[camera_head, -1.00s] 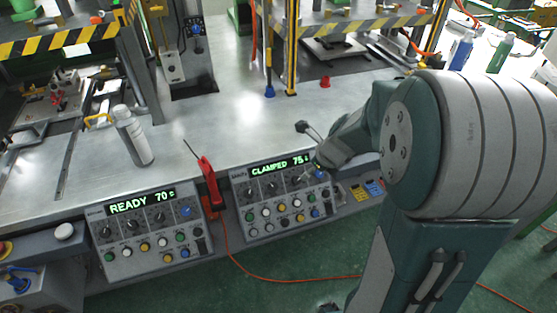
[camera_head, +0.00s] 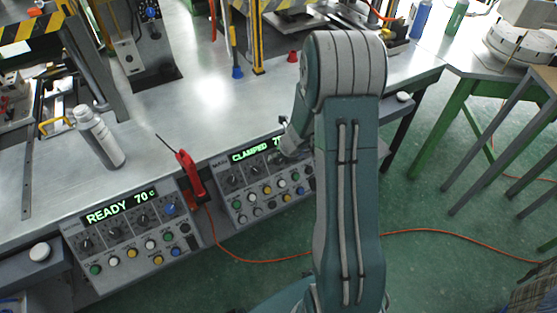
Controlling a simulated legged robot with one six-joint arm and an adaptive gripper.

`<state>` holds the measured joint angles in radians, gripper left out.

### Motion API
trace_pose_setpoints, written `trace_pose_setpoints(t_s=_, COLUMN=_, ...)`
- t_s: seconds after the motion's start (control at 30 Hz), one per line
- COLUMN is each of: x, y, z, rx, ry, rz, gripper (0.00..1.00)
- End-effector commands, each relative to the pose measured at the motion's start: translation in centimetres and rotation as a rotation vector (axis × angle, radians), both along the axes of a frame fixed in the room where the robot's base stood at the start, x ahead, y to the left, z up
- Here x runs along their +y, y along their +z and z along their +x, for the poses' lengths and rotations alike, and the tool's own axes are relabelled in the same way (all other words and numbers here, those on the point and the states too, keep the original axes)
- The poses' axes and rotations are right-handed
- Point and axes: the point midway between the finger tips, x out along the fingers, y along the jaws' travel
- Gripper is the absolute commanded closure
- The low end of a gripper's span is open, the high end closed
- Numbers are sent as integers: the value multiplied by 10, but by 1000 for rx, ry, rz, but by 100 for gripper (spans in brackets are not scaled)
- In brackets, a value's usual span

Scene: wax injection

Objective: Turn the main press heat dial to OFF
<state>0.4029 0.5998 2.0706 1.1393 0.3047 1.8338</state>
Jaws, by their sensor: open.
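Two grey press control panels sit along the bench front. The left panel (camera_head: 127,226) reads "READY 70 c" and has a row of black dials, including one dial (camera_head: 142,221), and coloured buttons. The right panel (camera_head: 247,199) reads "CLAMPED 7", with the rest of its display hidden by my arm. A black dial (camera_head: 232,182) shows at its left; the dials further right are partly covered. I cannot read any dial's OFF mark or which panel is the main press. My gripper (camera_head: 288,147) is open over the right panel's upper right, mostly hidden behind my arm.
A red tool with a thin tip (camera_head: 187,172) stands between the panels, near an orange cable (camera_head: 250,260) on the floor. A silver bottle (camera_head: 97,137) stands on the metal bench (camera_head: 205,95). Green-legged tables (camera_head: 455,110) stand at the right.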

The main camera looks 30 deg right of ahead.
Motion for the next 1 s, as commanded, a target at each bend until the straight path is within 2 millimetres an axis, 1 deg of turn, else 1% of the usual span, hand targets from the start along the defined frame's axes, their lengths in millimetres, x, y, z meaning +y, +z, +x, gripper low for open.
trace_pose_setpoints(t_s=0.03, x=0, y=-7, z=2, rx=2, ry=-1, rz=3, gripper=23)
trace_pose_setpoints(t_s=0.1, x=0, y=-13, z=5, rx=1, ry=-1, rz=3, gripper=23)
trace_pose_setpoints(t_s=0.2, x=-1, y=-17, z=7, rx=0, ry=-2, rz=4, gripper=23)
trace_pose_setpoints(t_s=0.47, x=1, y=-19, z=8, rx=0, ry=-1, rz=1, gripper=23)
trace_pose_setpoints(t_s=0.5, x=1, y=-19, z=8, rx=0, ry=-1, rz=1, gripper=27)
trace_pose_setpoints(t_s=0.57, x=1, y=-19, z=8, rx=0, ry=0, rz=1, gripper=54)
trace_pose_setpoints(t_s=0.6, x=1, y=-18, z=8, rx=0, ry=0, rz=1, gripper=72)
trace_pose_setpoints(t_s=0.67, x=1, y=-18, z=8, rx=-1, ry=-1, rz=0, gripper=98)
trace_pose_setpoints(t_s=0.7, x=1, y=-19, z=8, rx=0, ry=-1, rz=1, gripper=100)
trace_pose_setpoints(t_s=0.87, x=2, y=-19, z=8, rx=0, ry=3, rz=0, gripper=100)
trace_pose_setpoints(t_s=1.0, x=3, y=-19, z=8, rx=-2, ry=60, rz=-66, gripper=100)
